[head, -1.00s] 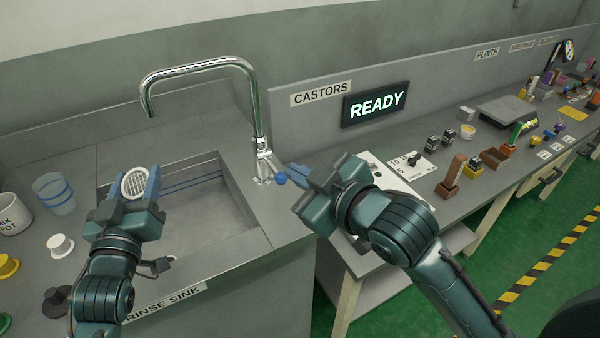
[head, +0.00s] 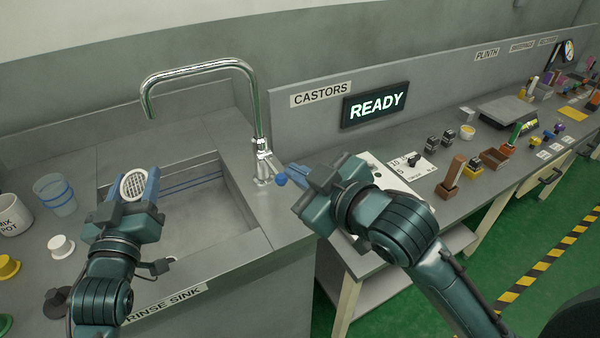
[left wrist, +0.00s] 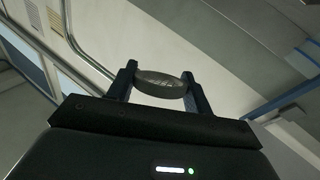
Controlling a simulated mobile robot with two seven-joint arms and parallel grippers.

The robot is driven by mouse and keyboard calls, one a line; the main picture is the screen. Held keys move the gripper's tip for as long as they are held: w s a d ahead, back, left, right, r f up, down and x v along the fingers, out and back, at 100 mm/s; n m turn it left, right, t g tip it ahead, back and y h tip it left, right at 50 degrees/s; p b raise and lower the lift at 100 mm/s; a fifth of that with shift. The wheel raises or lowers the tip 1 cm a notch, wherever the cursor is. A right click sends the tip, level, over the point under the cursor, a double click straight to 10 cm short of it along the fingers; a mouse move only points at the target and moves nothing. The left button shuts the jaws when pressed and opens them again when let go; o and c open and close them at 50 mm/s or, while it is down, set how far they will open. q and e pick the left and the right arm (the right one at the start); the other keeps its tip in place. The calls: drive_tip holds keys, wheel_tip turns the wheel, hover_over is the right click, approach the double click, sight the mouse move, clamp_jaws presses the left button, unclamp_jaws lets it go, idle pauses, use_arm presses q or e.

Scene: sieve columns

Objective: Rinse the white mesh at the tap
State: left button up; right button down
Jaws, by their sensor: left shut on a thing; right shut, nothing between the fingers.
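The white mesh (head: 134,186) is a round disc with a grid face. My left gripper (head: 136,192) is shut on it and holds it over the left part of the rinse sink (head: 215,215). In the left wrist view the mesh (left wrist: 160,84) sits between the two fingers. The chrome tap (head: 255,110) arches over the sink, with its spout end (head: 149,112) above and slightly right of the mesh in the picture. No water shows at the spout. My right gripper (head: 293,190) is shut and empty, with its fingertips close to the blue knob (head: 281,179) of the tap lever; contact cannot be told.
A clear cup with blue bands (head: 56,194), the mix pot (head: 12,214) and white, yellow and dark knobbed pieces stand left of the sink. A lit READY sign (head: 376,104) and a white panel with a dial (head: 398,180) are at right.

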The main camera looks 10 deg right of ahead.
use_arm(q)
drive_tip(key=s+a+r+p, duration=0.2)
drive_tip(key=s+r+p, duration=0.1)
drive_tip(key=s+p, duration=0.1)
drive_tip(key=shift+a+r, duration=0.2)
drive_tip(key=shift+r, duration=0.2)
idle(1.0)
